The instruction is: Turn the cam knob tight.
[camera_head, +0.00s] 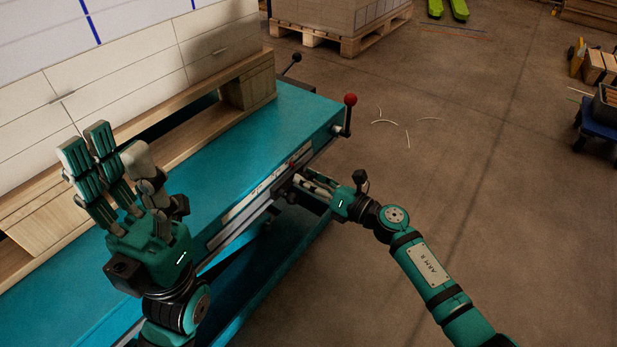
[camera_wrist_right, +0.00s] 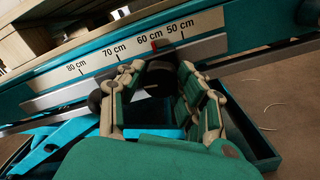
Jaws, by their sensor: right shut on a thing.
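The cam knob (camera_wrist_right: 160,78) is dark and sits just below the scale rail in the right wrist view. My right gripper (camera_wrist_right: 160,92) has its fingers on both sides of it and is shut on it; the fingers hide part of the knob. In the head view my right gripper (camera_head: 304,186) reaches the front edge of the teal table, and the knob is hidden there. My left gripper (camera_head: 108,160) is open and empty, raised above the table.
The teal table (camera_head: 225,135) carries a wooden stop (camera_head: 249,88) along its back. A lever with a red ball (camera_head: 350,99) stands at its far right corner. A loaded pallet (camera_head: 340,42) stands behind. The floor on the right is mostly clear.

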